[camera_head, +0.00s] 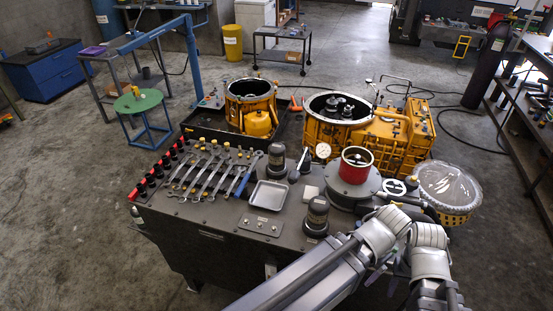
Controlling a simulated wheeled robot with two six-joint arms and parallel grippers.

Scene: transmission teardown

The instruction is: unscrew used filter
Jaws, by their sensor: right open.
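A red cylindrical filter (357,156) stands upright in a round grey housing (352,185) at the right of the dark workbench. It has an open-looking top with a pale centre. I cannot tell from its look whether it is the used one. Two dark canister-like parts stand on the bench, one at the back (277,161) and one nearer the front (317,214). My right arm covers the bench's front right, in front of the red filter and apart from it. My right gripper is open, with its fingertips hard to make out among the arm links. My left gripper is out of view.
Several wrenches (207,175) lie in a row on the bench's left, beside a metal tray (268,195). Yellow transmission housings (320,132) stand behind. A clear-covered round yellow container (449,189) is at the right. Open floor lies to the left.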

